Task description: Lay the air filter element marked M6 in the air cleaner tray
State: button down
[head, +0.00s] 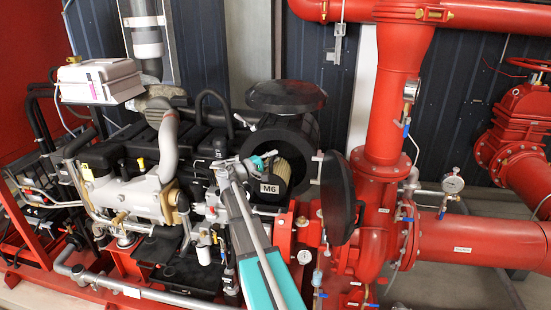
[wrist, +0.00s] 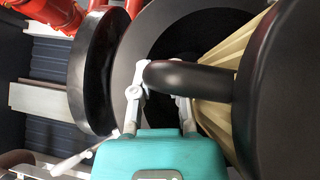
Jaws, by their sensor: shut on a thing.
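The air filter element (head: 281,172) has tan pleats, a dark end cap and a white M6 label. My gripper (head: 258,163) is shut on its black handle (wrist: 195,78), which passes between the pale fingers in the wrist view. The element's pleats (wrist: 222,62) and end cap (wrist: 290,95) fill the right of that view. The element is at the round open mouth of the black air cleaner housing (head: 303,132). I cannot tell how far inside it is or whether it touches. The tray inside is hidden by the element and arm.
A round black cover (head: 338,197) stands swung open just right of the housing; it is at the left in the wrist view (wrist: 92,70). A black domed cap (head: 286,94) is above the housing. The engine (head: 135,180) lies left, red pump pipes (head: 385,190) right.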

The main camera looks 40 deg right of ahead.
jog(key=shift+f, duration=0.2)
jog(key=c, duration=0.6)
grip_release()
jog(key=shift+c, duration=0.2)
jog(key=shift+r, duration=0.2)
jog(key=a+f+b, duration=0.1)
jog(key=a, duration=1.1)
jog(key=shift+w+f+b, duration=0.3)
jog(key=shift+w+f, duration=0.05)
jog(key=shift+w, duration=0.1)
